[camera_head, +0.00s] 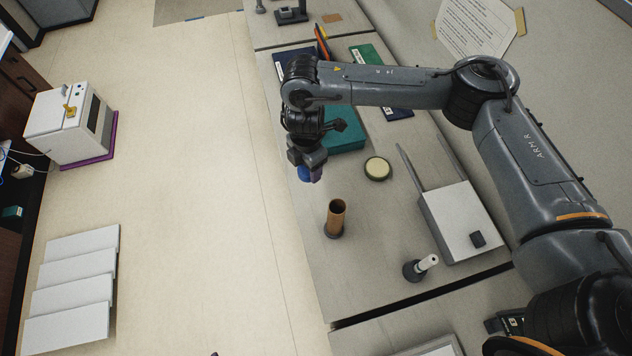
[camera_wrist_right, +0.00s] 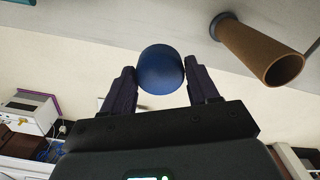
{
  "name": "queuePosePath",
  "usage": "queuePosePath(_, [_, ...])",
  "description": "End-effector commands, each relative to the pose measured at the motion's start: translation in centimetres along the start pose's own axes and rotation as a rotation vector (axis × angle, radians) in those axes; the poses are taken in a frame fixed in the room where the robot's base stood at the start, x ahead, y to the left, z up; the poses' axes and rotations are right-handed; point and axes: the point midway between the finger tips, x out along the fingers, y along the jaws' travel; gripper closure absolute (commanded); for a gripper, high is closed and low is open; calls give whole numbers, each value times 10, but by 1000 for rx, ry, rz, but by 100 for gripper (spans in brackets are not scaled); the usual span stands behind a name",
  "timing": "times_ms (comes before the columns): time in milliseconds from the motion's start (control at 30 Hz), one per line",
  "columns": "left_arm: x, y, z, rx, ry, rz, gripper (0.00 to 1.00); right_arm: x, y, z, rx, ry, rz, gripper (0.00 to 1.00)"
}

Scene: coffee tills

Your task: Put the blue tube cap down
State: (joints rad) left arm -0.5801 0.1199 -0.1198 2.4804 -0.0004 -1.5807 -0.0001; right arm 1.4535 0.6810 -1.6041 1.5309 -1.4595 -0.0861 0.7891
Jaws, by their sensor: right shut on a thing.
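My right gripper (camera_head: 314,177) is shut on the blue tube cap (camera_head: 304,173) and holds it above the left part of the counter. In the right wrist view the cap (camera_wrist_right: 160,70) is a round, dark blue piece between the two fingers of the gripper (camera_wrist_right: 161,84). A brown, open-topped tube (camera_head: 336,216) stands upright in a dark base on the counter, nearer than the gripper. The tube also shows at the upper right of the right wrist view (camera_wrist_right: 257,50), apart from the cap. My left gripper is not in view.
A round, pale-topped dish (camera_head: 377,168) lies right of the gripper. A teal box (camera_head: 346,138) is behind it. A white box (camera_head: 462,222) and a dark holder with a white piece (camera_head: 421,267) stand to the right. Bare counter lies around the tube.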

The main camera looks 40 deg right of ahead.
Motion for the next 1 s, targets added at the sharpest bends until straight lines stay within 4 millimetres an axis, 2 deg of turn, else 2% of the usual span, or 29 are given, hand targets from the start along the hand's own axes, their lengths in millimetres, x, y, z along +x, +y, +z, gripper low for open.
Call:
queuePosePath(400, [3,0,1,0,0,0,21,12,-48,44,-899,0,-2,77])
queuePosePath(600, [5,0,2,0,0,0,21,20,-80,72,-1241,0,-3,77])
queuePosePath(800, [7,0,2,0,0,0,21,25,-110,101,-1437,1,-3,77])
queuePosePath(1000, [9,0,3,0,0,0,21,29,-119,112,-1505,-1,-1,78])
